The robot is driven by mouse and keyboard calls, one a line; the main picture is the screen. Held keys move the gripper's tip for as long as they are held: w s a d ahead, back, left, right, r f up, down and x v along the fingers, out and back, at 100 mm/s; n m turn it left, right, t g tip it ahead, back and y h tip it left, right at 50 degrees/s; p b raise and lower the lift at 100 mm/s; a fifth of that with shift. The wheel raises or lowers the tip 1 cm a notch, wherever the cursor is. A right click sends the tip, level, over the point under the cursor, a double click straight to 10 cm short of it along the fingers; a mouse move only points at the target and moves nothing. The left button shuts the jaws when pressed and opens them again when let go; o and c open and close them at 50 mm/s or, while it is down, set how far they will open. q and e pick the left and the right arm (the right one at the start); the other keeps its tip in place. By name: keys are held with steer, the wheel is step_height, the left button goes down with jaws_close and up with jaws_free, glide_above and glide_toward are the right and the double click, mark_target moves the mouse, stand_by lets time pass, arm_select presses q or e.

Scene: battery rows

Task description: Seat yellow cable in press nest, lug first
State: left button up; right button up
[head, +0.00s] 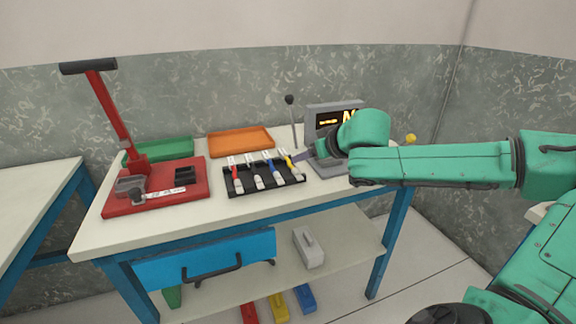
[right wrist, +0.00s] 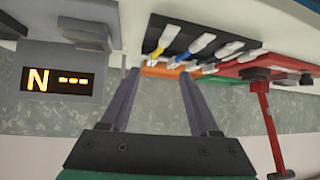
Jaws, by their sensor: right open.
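The red press (head: 202,195) is at the left of the bench, with a raised lever, a grey block (head: 130,187) and a black block (head: 187,175); I cannot tell which is the nest. My left gripper is out of view.
Red, white and blue cables (head: 268,165) fill the rack's other slots. A grey tester with a lit display (right wrist: 57,80) stands right of the rack, partly behind my right arm. Green (head: 180,147) and orange (head: 240,142) trays lie at the back. Bare bench lies in front.

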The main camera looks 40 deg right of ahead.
mark_target(290, 162)
steer(key=x, duration=0.5)
steer(key=shift+w+d+f, duration=0.1)
steer(key=shift+w+f, duration=0.2)
steer(key=shift+w+d+f, duration=0.1)
steer(key=shift+w+f, duration=0.1)
steer(key=shift+w, duration=0.05)
steer(key=x, duration=0.3)
steer(key=shift+w+r+p, duration=0.1)
steer(key=shift+r+p, duration=0.15)
steer(key=shift+p, duration=0.15)
steer(key=shift+w+d+f, duration=0.15)
steer(key=shift+f, duration=0.05)
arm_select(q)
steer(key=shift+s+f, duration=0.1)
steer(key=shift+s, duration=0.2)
arm_select(e)
jaws_close()
